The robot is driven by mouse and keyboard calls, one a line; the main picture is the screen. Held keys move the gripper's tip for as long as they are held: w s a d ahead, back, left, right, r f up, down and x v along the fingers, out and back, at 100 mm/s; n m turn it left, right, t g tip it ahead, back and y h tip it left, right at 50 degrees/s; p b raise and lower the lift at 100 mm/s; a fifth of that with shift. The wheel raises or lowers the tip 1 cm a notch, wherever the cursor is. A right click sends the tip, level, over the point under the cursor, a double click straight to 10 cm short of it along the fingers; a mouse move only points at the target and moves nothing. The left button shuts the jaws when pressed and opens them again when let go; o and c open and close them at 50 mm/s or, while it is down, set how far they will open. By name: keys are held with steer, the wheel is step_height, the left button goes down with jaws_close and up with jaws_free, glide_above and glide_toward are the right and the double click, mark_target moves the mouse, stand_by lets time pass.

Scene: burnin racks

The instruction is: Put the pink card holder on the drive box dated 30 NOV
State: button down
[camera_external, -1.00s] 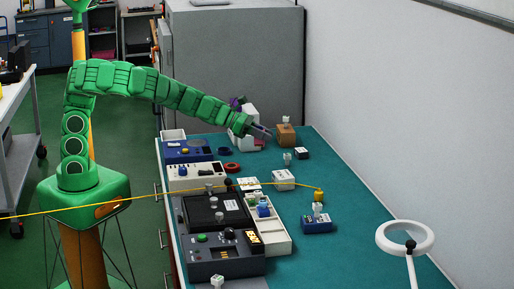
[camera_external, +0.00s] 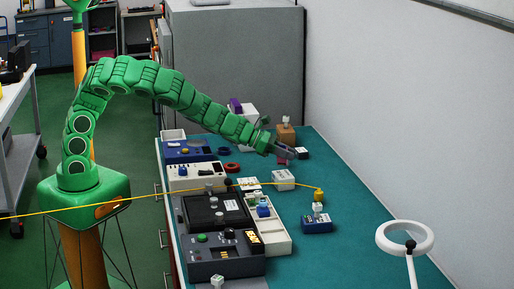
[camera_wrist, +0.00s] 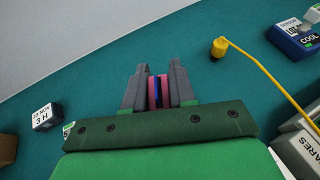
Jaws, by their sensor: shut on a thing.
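My gripper (camera_external: 291,153) reaches over the teal bench, and its dark jaws also show in the wrist view (camera_wrist: 157,82). They are shut on the pink card holder (camera_wrist: 152,94), which has a dark blue strip at its middle. The holder is mostly hidden by the jaws. A small black-and-white box (camera_wrist: 45,115) lies left of the jaws in the wrist view. Its label reads NOV, with the day looking like 23 or 22. It also shows just right of my gripper in the external view (camera_external: 302,153). I cannot read 30 NOV on any box.
A tan box (camera_external: 286,135) stands behind my gripper. A white box (camera_external: 284,180) and a blue labelled box (camera_external: 317,227) stand nearer. A yellow cable (camera_external: 270,184) crosses the bench to a yellow plug (camera_external: 318,196). Test units line the left side. The right side of the bench is mostly clear.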

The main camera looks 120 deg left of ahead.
mark_target(286, 161)
steer(key=shift+w+a+f, duration=0.1)
steer(key=shift+w+f, duration=0.05)
steer(key=shift+f, duration=1.65)
steer(key=shift+f, duration=0.1)
steer(key=c, duration=0.9)
jaws_free()
steer(key=shift+c, duration=0.2)
steer(key=shift+s+d+r, duration=0.2)
steer(key=shift+s+r, duration=0.05)
steer(key=shift+s, duration=0.05)
steer(key=v, duration=1.1)
steer(key=shift+s, duration=0.1)
